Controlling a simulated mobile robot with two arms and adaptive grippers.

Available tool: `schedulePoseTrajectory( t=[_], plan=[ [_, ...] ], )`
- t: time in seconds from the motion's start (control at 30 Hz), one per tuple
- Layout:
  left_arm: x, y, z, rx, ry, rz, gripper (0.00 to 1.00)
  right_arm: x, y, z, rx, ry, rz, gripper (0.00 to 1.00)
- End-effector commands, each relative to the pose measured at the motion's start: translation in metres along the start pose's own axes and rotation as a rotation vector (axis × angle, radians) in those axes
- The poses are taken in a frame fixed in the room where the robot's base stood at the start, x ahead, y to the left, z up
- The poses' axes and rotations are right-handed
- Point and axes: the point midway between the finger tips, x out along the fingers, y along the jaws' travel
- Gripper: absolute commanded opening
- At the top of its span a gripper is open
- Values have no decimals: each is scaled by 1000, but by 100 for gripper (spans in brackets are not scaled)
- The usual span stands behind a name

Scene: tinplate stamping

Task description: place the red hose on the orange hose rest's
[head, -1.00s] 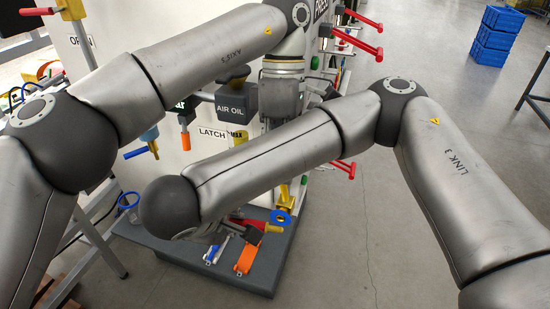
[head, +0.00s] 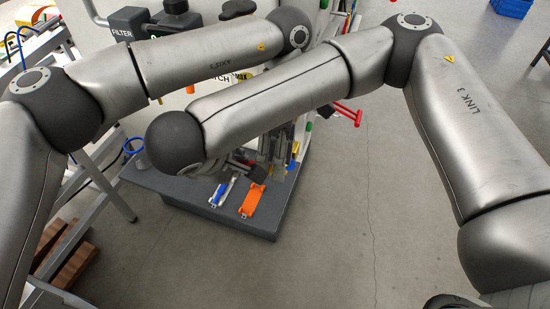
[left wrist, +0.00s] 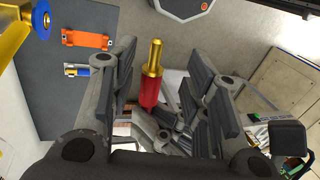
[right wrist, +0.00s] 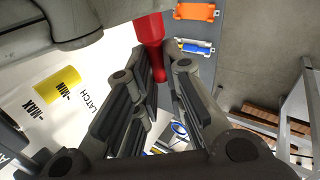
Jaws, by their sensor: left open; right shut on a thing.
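The red hose (right wrist: 150,28) runs between the closed-in fingers of my right gripper (right wrist: 157,62), which is shut on it. In the left wrist view, the red hose (left wrist: 153,92) shows with its brass end (left wrist: 152,58) between the spread fingers of my left gripper (left wrist: 170,58), which is open. The orange hose rest (head: 254,201) lies bare on the dark grey base plate; it also shows in the left wrist view (left wrist: 87,39) and at the top of the right wrist view (right wrist: 195,12). The right arm hides much of both grippers in the head view.
A blue-and-white rest (head: 222,190) lies beside the orange one on the dark grey plate (head: 175,190). A brass-coloured pipe with a blue ring (left wrist: 40,20) is at the left wrist view's upper left. Red handles (head: 347,113) stick out at the right. The floor in front is clear.

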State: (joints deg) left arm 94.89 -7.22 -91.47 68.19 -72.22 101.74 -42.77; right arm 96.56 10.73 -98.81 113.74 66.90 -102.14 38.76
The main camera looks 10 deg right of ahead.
Motion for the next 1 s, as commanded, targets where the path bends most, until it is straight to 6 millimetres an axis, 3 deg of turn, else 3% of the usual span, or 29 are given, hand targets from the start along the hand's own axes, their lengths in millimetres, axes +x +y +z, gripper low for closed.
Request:
schedulePoseTrajectory(
  t=[0.37,0.7,0.77,0.8,1.0],
  plan=[
    [6,0,0,0,-1,1,44,0,0,0,0,0,0,0],
    [6,0,0,1,-1,-1,1,0,0,0,0,-1,1,0],
    [6,-1,0,2,0,-2,0,0,1,0,0,-1,2,0],
    [5,-1,0,2,0,-2,0,0,1,0,1,-1,2,13],
    [5,-1,0,2,0,-2,0,0,1,0,1,-1,2,37]
  ],
)
